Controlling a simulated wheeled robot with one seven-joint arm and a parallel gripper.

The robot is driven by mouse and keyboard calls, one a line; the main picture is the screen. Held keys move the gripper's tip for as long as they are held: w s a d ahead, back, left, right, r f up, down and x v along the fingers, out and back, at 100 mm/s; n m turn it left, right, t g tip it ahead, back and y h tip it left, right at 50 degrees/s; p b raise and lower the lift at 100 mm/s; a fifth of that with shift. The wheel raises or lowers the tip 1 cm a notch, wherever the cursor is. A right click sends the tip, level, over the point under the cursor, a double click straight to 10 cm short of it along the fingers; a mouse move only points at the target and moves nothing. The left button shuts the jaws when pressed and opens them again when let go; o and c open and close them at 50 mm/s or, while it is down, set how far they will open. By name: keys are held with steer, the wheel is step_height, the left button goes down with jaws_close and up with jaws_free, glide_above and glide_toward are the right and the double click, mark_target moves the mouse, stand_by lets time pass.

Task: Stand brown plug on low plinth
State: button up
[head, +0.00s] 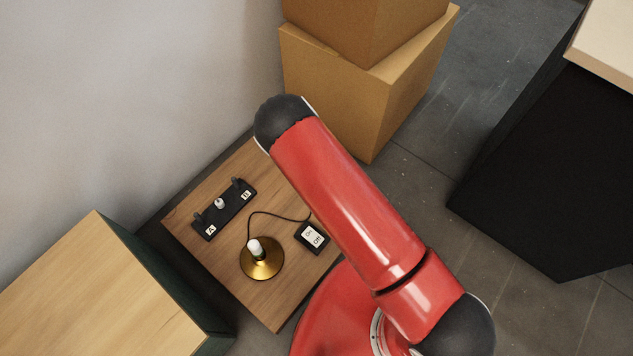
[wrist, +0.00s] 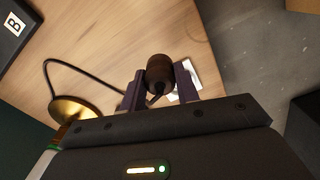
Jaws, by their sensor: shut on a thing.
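The brown plug (wrist: 159,70) is a dark brown rounded piece between the two fingers of my gripper (wrist: 160,84) in the wrist view. My gripper is shut on it, and the plug is over the wooden top in the picture. In the head view my red arm hides both the gripper and the plug. A low wooden stand (head: 275,302) carries a brass lamp base (head: 262,262) with a white-topped holder and a dark cord. No thing is labelled as the low plinth, and I cannot tell for certain which it is.
A black strip marked A and B (head: 222,212) and an on/off switch box (head: 312,237) are on the stand. A wooden-topped green cabinet (head: 105,290) is at left, stacked cardboard boxes (head: 340,100) behind, a black cabinet (head: 545,170) at right. Grey floor (head: 425,180) lies between.

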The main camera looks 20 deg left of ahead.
steer(key=shift+w+a+f+b, duration=0.1)
steer(key=shift+w+a+b, duration=0.3)
steer(key=shift+a, duration=0.45)
steer(key=shift+w+a+b, duration=0.3)
steer(key=shift+a+b, duration=0.25)
steer(key=shift+a, duration=0.3)
steer(key=shift+w+a+f+b, duration=0.1)
steer(key=shift+w+a+b, duration=0.3)
steer(key=shift+a, duration=0.45)
steer(key=shift+w+a+r+b, duration=0.25)
steer(key=shift+a+b, duration=0.1)
steer(key=shift+a, duration=0.25)
steer(key=shift+f+b, duration=2)
steer(key=shift+f, duration=0.35)
steer(key=shift+f+b, duration=0.4)
steer(key=shift+b, duration=0.05)
steer(key=o, duration=1)
steer(key=shift+o, duration=0.2)
step_height(320, 180, up, 8)
steer(key=p, duration=0.1)
